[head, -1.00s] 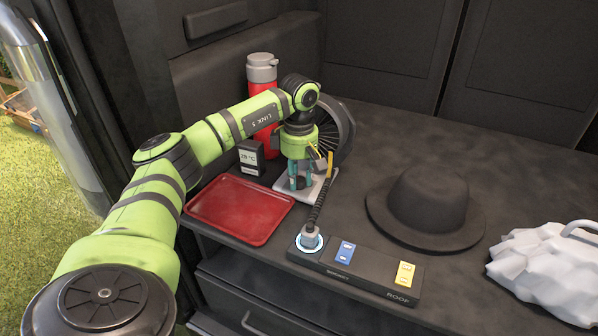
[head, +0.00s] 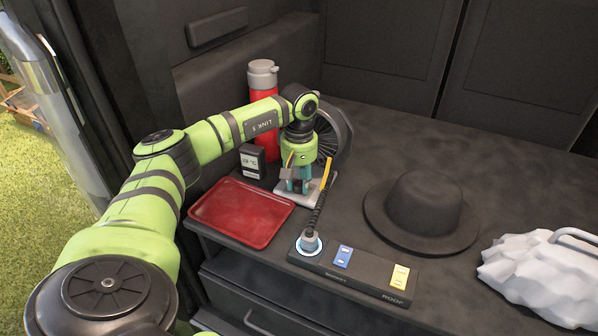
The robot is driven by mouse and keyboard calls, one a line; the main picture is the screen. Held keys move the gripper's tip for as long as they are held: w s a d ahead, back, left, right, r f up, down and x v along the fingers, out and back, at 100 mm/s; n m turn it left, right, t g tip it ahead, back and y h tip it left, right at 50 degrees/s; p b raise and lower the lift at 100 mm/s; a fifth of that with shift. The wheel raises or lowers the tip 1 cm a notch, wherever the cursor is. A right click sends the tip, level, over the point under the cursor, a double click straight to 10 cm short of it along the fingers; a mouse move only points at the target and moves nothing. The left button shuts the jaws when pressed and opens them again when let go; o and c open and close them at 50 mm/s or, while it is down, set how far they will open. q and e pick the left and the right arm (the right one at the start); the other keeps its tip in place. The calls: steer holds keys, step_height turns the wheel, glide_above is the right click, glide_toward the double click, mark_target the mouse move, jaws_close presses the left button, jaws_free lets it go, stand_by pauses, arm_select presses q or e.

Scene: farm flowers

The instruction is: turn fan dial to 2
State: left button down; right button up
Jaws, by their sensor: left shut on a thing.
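The fan (head: 333,131) stands at the back of the dark counter, with a dark round grille and a pale base (head: 318,192). My left gripper (head: 298,186) points down over the front of that base. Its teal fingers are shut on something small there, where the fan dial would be. The dial itself is hidden by the fingers, so its setting cannot be read. My right gripper is not in view.
A red tray (head: 241,212), a small display (head: 252,161) and a red bottle (head: 263,113) are left of the fan. A corded switch strip (head: 366,277) lies in front. A black hat (head: 424,211) and a white bag (head: 540,277) are to the right.

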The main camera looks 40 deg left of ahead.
mark_target(299, 184)
arm_select(q)
steer(key=shift+m, duration=0.3)
steer(key=c, duration=0.9)
jaws_free()
steer(key=shift+r, duration=0.1)
steer(key=shift+r, duration=3.9)
